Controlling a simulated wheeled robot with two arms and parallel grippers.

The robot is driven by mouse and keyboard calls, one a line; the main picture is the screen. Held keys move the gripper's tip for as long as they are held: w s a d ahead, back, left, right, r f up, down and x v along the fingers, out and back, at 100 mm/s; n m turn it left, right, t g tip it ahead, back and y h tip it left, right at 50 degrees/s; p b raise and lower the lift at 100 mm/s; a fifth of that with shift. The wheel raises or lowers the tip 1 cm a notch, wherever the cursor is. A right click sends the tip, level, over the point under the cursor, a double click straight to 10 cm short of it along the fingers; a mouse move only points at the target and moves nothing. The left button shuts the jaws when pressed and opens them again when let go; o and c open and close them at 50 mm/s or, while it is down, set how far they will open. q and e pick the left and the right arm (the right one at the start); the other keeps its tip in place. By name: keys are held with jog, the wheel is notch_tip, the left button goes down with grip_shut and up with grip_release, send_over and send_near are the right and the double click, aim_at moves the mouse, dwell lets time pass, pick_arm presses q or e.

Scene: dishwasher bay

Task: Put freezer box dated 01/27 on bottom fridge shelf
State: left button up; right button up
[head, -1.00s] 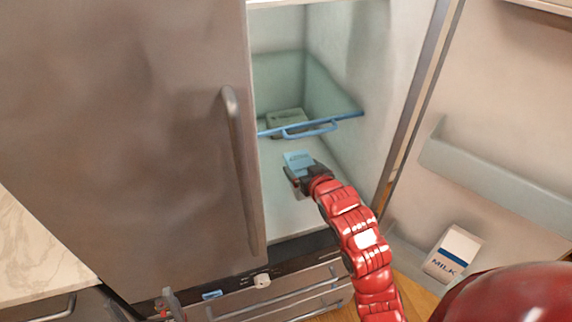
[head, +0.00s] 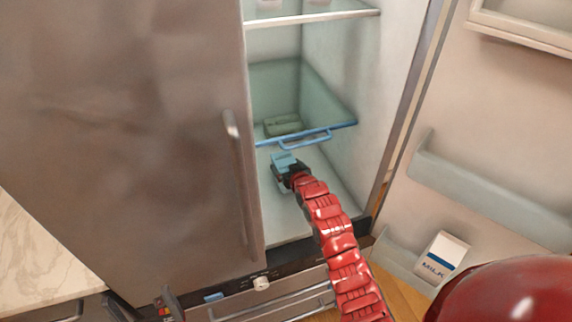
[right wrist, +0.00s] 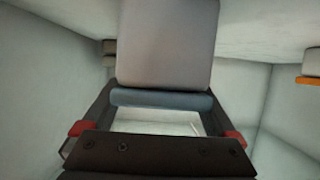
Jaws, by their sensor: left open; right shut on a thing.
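A small light-blue box (head: 284,159) is in the lowest open space of the fridge, above the white bottom shelf (head: 287,218) and below the blue-edged drawer. My right gripper (head: 288,174) is shut on it; its red arm reaches in from the front. I cannot tell if the box touches the shelf, and its date is not legible. In the right wrist view a grey-looking flat box face (right wrist: 168,45) stands beyond the fingers. My left gripper (head: 143,303) is open and empty, low at the left in front of the fridge.
A clear drawer with a blue handle (head: 305,138) holds a greenish box (head: 283,125) above the bottom space. The open door at right carries bins and a milk carton (head: 441,256). The closed steel door (head: 130,130) stands left. The shelf front is clear.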

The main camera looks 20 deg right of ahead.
jog(key=shift+w, duration=0.2)
jog(key=shift+f, duration=0.35)
jog(key=o, duration=1.5)
